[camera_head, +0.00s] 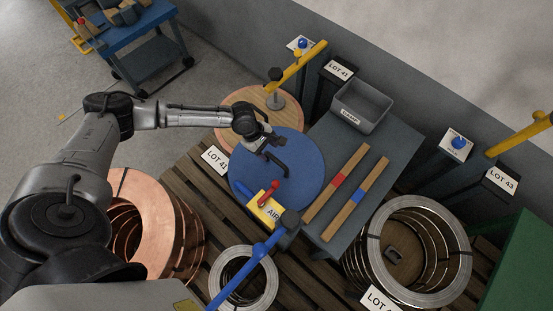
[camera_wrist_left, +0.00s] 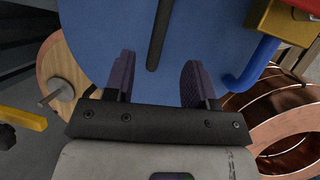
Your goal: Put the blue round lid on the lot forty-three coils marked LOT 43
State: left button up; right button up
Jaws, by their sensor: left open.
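The blue round lid (camera_head: 300,175) lies flat in the middle of the head view, with a dark bar handle (camera_wrist_left: 158,35) on top. My left gripper (camera_head: 266,146) is over the lid's far part, close to the handle. In the left wrist view its fingers (camera_wrist_left: 156,75) are apart, with the handle ahead of the gap between them. The steel coils (camera_head: 457,252) at the right are uncovered, with a partly cut-off LOT label (camera_head: 380,301) in front. A LOT 43 sign (camera_head: 502,181) stands behind them. My right gripper is not in view.
A yellow AIR box (camera_head: 270,209) with red and blue levers sits at the lid's near edge. A wooden round lid (camera_head: 232,106), copper coils (camera_head: 147,185) and a small steel coil (camera_head: 268,287) surround it. A grey bin (camera_head: 364,106) and two wooden bars (camera_head: 337,180) occupy the bench.

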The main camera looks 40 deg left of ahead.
aim_at(276, 159)
pick_arm(q)
jog(key=shift+x, duration=1.4)
jog(key=shift+b+x, duration=0.95)
jog(key=shift+x, duration=1.6)
jog(key=shift+w, duration=0.1)
jog(key=shift+c, duration=0.4)
jog(key=shift+d, duration=0.1)
jog(key=c, duration=0.4)
grip_shut()
jog(key=shift+r, duration=0.1)
